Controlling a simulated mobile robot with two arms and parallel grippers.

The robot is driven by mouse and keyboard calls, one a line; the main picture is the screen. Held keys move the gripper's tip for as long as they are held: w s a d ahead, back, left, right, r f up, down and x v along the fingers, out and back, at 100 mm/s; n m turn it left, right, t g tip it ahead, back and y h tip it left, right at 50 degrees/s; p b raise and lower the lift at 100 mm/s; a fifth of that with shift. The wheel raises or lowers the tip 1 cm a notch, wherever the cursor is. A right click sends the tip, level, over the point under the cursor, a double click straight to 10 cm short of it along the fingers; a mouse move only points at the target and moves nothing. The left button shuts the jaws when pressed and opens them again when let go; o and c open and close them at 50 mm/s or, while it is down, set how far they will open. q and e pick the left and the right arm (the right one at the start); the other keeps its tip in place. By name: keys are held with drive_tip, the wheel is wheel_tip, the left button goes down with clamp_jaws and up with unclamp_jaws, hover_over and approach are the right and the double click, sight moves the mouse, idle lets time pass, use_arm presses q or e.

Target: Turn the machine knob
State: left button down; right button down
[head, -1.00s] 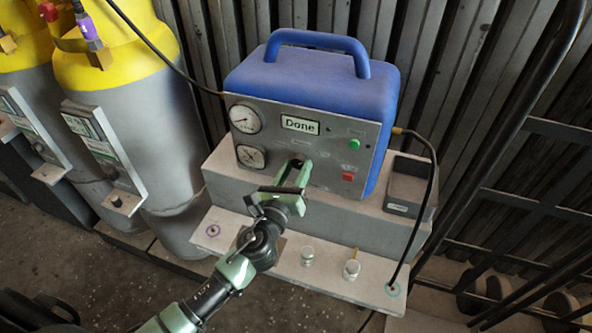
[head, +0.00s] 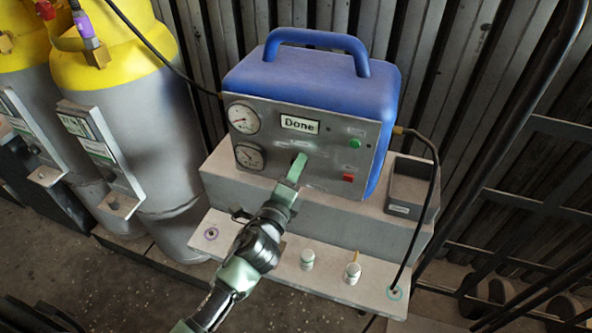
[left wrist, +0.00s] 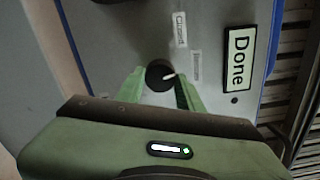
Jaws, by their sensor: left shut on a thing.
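The blue machine (head: 310,85) with a grey front panel stands on a grey stepped base. Its panel has two round gauges, a label reading "Done", a green button and a red button. The black knob (left wrist: 160,75) with a white pointer line shows in the left wrist view, between the green fingers of my left gripper (left wrist: 159,92). My left gripper (head: 297,168) reaches the panel below the "Done" label and is shut on the knob. In the head view the fingers hide the knob. My right gripper is not in view.
Two grey cylinders with yellow tops, one of them the nearer cylinder (head: 150,130), stand at the left. A small open grey box (head: 411,188) sits right of the machine. Small silver caps (head: 307,258) stand on the lower step. A black hose hangs at the right.

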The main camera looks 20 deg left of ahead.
use_arm(q)
drive_tip(key=shift+n+p, duration=0.45)
drive_tip(key=shift+n, duration=4.35)
drive_tip(key=c, duration=0.9)
unclamp_jaws()
drive_tip(key=shift+s, duration=0.1)
drive_tip(key=s+b, duration=0.1)
drive_tip(key=s, duration=0.6)
drive_tip(key=shift+s+a, duration=0.1)
drive_tip(key=shift+s, duration=0.25)
drive_tip(key=shift+a, duration=0.1)
